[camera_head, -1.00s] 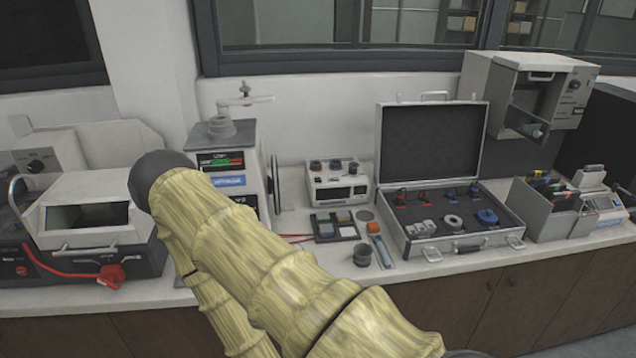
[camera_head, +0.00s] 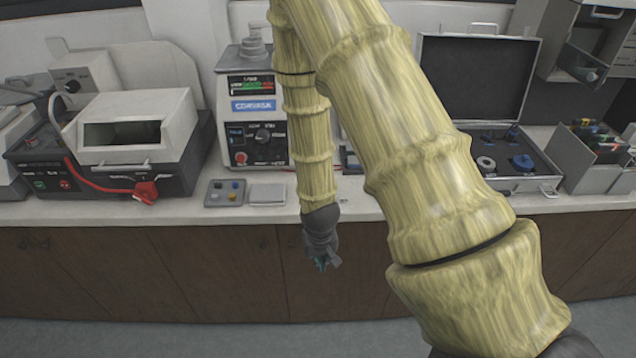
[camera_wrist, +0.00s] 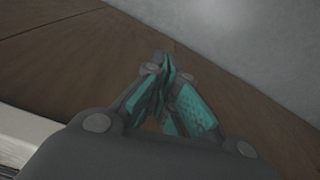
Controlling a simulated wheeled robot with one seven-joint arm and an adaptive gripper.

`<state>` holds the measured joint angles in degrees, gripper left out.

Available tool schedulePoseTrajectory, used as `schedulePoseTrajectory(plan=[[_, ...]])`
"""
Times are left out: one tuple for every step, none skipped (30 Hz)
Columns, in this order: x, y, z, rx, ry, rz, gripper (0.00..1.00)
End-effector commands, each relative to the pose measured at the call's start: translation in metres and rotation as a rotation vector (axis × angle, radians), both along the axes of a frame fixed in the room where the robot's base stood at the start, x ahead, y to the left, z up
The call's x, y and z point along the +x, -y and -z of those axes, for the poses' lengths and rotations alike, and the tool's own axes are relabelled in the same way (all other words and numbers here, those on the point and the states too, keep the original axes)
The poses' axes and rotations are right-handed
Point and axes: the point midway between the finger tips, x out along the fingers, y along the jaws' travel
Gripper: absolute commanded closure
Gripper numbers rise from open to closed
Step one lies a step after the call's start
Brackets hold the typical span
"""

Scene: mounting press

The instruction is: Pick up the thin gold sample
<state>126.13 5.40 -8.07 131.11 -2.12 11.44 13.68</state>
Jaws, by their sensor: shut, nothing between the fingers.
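My gripper (camera_head: 322,264) hangs in front of the bench's front edge, below the level of the top, with its fingers pointing down. In the wrist view its teal fingertips (camera_wrist: 168,72) are shut together with nothing between them, facing the brown cabinet front. I cannot make out the thin gold sample in either current view. The part of the bench behind my arm is hidden.
The white bench top (camera_head: 185,222) runs above brown cabinets (camera_head: 150,270). A press (camera_head: 257,122) stands behind. An open silver case (camera_head: 545,185) lies at right.

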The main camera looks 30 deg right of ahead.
Motion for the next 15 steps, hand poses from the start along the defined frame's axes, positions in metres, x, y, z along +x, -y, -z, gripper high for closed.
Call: schedulePoseTrajectory(plan=[[0.016, 0.008, -0.016, -0.002, 0.017, 0.026, 1.00], [0.024, 0.012, -0.024, -0.002, 0.022, 0.042, 1.00], [0.033, 0.017, -0.036, -0.002, 0.029, 0.061, 1.00], [0.039, 0.021, -0.044, -0.003, 0.033, 0.076, 1.00], [0.044, 0.025, -0.052, -0.002, 0.037, 0.089, 1.00], [0.051, 0.030, -0.062, -0.002, 0.042, 0.106, 1.00], [0.055, 0.033, -0.069, -0.002, 0.046, 0.119, 1.00], [0.059, 0.035, -0.076, 0.000, 0.048, 0.130, 1.00], [0.063, 0.039, -0.083, 0.000, 0.051, 0.142, 1.00], [0.066, 0.041, -0.088, 0.001, 0.053, 0.151, 1.00], [0.068, 0.043, -0.093, 0.001, 0.055, 0.158, 1.00], [0.071, 0.045, -0.098, 0.001, 0.057, 0.167, 1.00], [0.072, 0.047, -0.101, 0.001, 0.058, 0.172, 1.00], [0.074, 0.048, -0.103, 0.002, 0.059, 0.176, 1.00], [0.075, 0.049, -0.106, 0.002, 0.061, 0.179, 1.00]])
